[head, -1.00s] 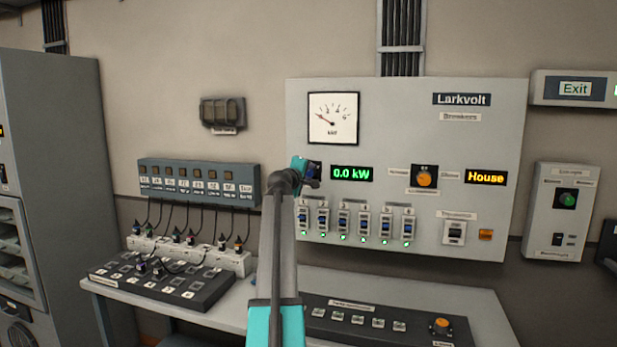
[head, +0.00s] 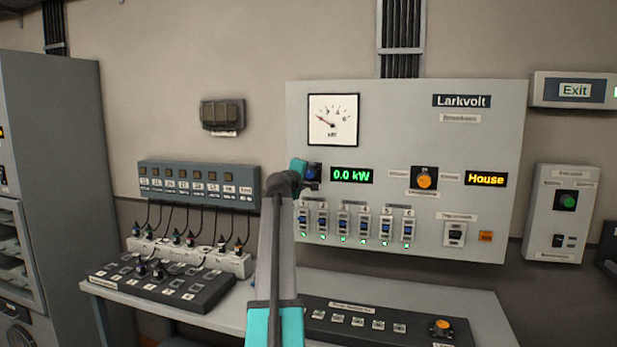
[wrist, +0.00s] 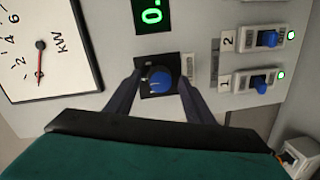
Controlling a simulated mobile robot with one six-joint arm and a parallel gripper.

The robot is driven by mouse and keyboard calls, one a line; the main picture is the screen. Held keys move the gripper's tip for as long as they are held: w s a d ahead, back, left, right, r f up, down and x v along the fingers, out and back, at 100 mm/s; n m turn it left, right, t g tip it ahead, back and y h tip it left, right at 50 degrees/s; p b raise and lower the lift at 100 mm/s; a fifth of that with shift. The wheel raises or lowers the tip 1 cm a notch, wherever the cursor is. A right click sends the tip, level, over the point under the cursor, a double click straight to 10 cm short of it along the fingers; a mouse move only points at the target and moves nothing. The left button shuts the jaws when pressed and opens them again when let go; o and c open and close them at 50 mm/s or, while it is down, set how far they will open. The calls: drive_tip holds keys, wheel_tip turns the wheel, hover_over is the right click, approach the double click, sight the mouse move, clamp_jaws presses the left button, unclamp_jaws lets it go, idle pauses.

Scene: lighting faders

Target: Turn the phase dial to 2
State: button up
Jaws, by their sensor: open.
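The phase dial is a blue knob (wrist: 160,81) on a dark square plate on the grey panel (head: 460,150), left of the green 0.0 kW display (head: 351,175). In the wrist view my gripper (wrist: 158,78) is open, with one dark finger on each side of the blue knob. I cannot tell whether the fingers touch it. The dial's number marks are too small to read.
Below the dial is a row of breaker switches (head: 343,222) with green lights. A kW gauge (head: 333,119) is above, and an orange dial (head: 425,181) is to the right. A desk (head: 480,300) with control boards stands below.

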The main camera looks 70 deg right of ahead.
drive_tip(key=a+r+b, duration=0.1)
drive_tip(key=a+b, duration=0.1)
drive_tip(key=a, duration=1.1)
idle(0.4)
